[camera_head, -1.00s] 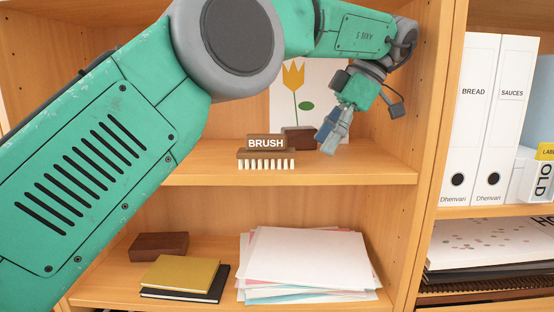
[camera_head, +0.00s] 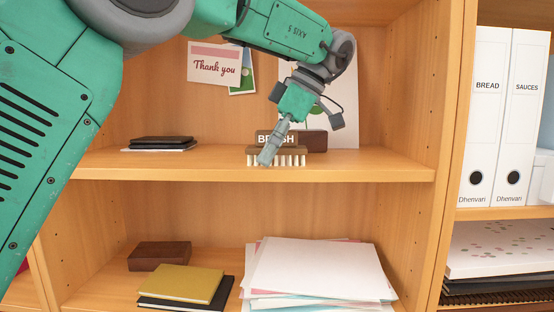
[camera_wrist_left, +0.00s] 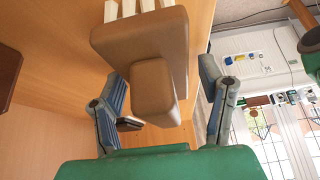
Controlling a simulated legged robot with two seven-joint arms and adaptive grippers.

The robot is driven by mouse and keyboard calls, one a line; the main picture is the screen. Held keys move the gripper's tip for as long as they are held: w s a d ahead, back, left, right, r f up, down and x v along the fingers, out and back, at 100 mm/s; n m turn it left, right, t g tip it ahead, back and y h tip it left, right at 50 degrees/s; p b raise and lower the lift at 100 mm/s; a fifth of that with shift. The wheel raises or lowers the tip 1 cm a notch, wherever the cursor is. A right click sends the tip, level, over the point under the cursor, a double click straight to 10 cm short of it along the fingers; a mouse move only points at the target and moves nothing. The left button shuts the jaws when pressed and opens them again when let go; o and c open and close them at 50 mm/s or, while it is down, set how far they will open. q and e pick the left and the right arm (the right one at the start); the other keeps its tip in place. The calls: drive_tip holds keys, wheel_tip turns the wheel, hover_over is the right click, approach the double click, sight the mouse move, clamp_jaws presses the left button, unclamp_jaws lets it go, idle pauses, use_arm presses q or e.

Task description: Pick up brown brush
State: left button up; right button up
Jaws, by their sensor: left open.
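The brown brush (camera_head: 291,150) stands on the upper shelf near its front edge, white bristles down and a "BRUSH" label above them. My left gripper (camera_head: 267,159) is in front of it in the head view and covers part of its middle and label. In the left wrist view, the brush (camera_wrist_left: 140,45) shows close up, with pale bristles at the top and a block-shaped grip. The open left gripper (camera_wrist_left: 162,78) has one finger on each side of that grip, with gaps visible. My right gripper is not in view.
A dark brown block (camera_head: 314,141) sits just behind the brush, before a flower picture. Dark flat items (camera_head: 161,142) lie left on the upper shelf (camera_head: 370,168). Below are papers (camera_head: 315,268), books (camera_head: 180,283) and another brown block (camera_head: 158,255). White binders (camera_head: 490,120) stand right.

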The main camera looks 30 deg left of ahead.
sight(269, 131)
use_arm(q)
drive_tip(key=shift+a+f, duration=0.15)
drive_tip(key=shift+a, duration=0.05)
drive_tip(key=shift+d, duration=0.4)
drive_tip(key=c, duration=1.3)
drive_tip(key=shift+o, duration=0.2)
drive_tip(key=shift+d, duration=0.15)
drive_tip(key=shift+a+r, duration=0.3)
drive_tip(key=shift+r, duration=0.1)
drive_tip(key=shift+r+p, duration=0.3)
drive_tip(key=shift+s+d+r+p, duration=0.15)
drive_tip(key=shift+r+p, duration=0.3)
drive_tip(key=shift+r, duration=0.8)
drive_tip(key=s+d+b, duration=0.1)
drive_tip(key=s+d, duration=0.8)
drive_tip(key=s, duration=0.6)
drive_tip(key=shift+d, duration=0.15)
drive_tip(key=shift+f, duration=0.1)
